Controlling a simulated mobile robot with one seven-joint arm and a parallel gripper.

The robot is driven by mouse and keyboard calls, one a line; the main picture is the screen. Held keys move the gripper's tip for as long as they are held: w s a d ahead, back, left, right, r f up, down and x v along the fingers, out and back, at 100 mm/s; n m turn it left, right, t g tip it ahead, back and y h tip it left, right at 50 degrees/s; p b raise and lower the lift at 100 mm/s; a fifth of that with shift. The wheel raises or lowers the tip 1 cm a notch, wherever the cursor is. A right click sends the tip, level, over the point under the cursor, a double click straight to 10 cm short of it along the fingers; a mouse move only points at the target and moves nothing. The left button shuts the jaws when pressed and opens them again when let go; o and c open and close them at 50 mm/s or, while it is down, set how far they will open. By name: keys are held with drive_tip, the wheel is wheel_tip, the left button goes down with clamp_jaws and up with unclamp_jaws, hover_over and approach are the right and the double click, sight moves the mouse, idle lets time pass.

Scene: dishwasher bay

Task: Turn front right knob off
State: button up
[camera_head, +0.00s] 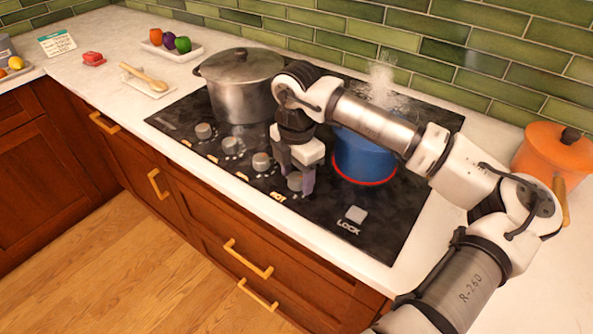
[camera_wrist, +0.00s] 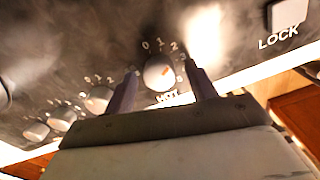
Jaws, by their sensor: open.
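The knob (camera_wrist: 158,74) nearest the LOCK pad is round and silver. In the head view my gripper (camera_head: 296,186) reaches down over the cooktop's front edge. A blue pot (camera_head: 362,157) stands on the right burner, with a glowing red ring at its base.
Several other knobs (camera_head: 262,161) run left along the black cooktop (camera_head: 399,203). A large steel pot (camera_head: 240,90) stands behind them. The LOCK pad (camera_head: 356,215) is to the right. Steam (camera_head: 381,82) rises behind my arm. An orange pot (camera_head: 551,150) stands on the right counter.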

drive_tip(key=shift+c, duration=0.3)
drive_tip(key=c, duration=0.9)
drive_tip(key=shift+f+n+b, duration=0.15)
drive_tip(key=shift+n+b, duration=0.15)
drive_tip(key=shift+b, duration=0.3)
drive_tip(key=n+b, duration=0.1)
drive_tip(key=b, duration=0.1)
drive_tip(key=shift+f+n+b, duration=0.15)
drive_tip(key=shift+n+b, duration=0.2)
drive_tip(key=shift+n, duration=0.05)
drive_tip(key=n+b, duration=0.2)
drive_tip(key=shift+n+b, duration=0.35)
drive_tip(key=shift+n, duration=0.05)
drive_tip(key=n+b, duration=0.2)
drive_tip(key=n, duration=0.1)
drive_tip(key=shift+r+n+b, duration=0.15)
drive_tip(key=shift+n+b, duration=0.3)
drive_tip(key=shift+n, duration=0.45)
drive_tip(key=shift+r+n+b, duration=0.15)
drive_tip(key=shift+n+b, duration=0.25)
drive_tip(key=shift+n, duration=0.5)
